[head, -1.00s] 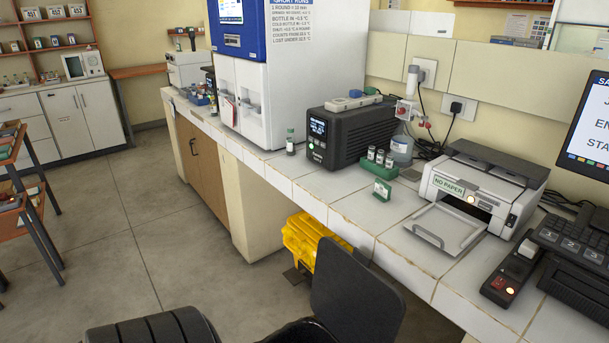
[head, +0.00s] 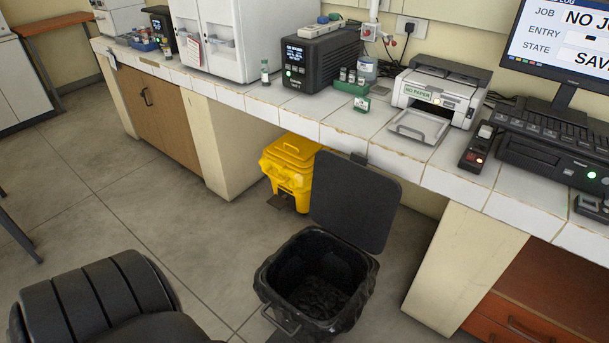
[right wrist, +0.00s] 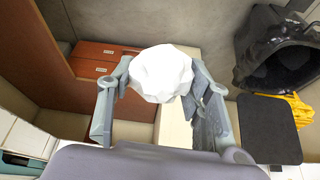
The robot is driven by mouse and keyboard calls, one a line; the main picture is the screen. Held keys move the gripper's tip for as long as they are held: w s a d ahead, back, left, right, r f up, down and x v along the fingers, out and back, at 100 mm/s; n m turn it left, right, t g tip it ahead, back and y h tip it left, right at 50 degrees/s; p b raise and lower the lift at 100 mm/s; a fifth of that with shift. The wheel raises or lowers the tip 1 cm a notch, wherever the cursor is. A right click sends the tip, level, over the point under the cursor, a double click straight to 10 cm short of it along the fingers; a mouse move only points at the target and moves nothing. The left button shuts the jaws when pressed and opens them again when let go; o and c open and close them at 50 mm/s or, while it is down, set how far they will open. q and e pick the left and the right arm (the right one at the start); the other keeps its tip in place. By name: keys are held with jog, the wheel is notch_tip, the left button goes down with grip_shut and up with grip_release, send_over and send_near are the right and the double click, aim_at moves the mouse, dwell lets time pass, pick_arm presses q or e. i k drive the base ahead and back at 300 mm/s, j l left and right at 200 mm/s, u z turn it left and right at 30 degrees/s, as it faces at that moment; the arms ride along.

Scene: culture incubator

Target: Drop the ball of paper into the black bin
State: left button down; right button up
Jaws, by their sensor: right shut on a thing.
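The white ball of paper (right wrist: 161,74) is held between the fingers of my right gripper (right wrist: 160,80) in the right wrist view. That gripper is shut on it. The black bin (head: 318,283) stands on the floor in front of the bench in the head view, with its lid (head: 354,200) raised and its liner showing inside. The bin also shows at the upper right of the right wrist view (right wrist: 275,50), apart from the gripper and ball. Neither gripper shows in the head view, and the ball is not seen there.
A yellow bin (head: 290,170) stands under the bench behind the black bin. A black padded chair (head: 95,300) is at the lower left. The tiled bench (head: 385,150) carries a printer (head: 437,92) and other devices. Wooden drawers (head: 510,325) are at the lower right.

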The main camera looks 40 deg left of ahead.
aim_at(324, 292)
jog(key=k+j, duration=0.1)
jog(key=j, duration=0.3)
jog(key=k+j+z, duration=0.15)
jog(key=j, duration=0.2)
jog(key=k+j, duration=0.1)
jog(key=j, duration=0.3)
jog(key=k+j+z, duration=0.1)
jog(key=j, duration=0.25)
jog(key=k+j, duration=0.15)
jog(key=j, duration=0.2)
jog(key=i+j, duration=0.15)
jog(key=j, duration=0.2)
jog(key=i+j+z, duration=0.1)
jog(key=j, duration=0.25)
jog(key=i+j+z, duration=0.1)
jog(key=j, duration=0.25)
jog(key=i+j, duration=0.25)
jog(key=j, duration=0.15)
jog(key=i+j+z, duration=0.1)
jog(key=j, duration=0.25)
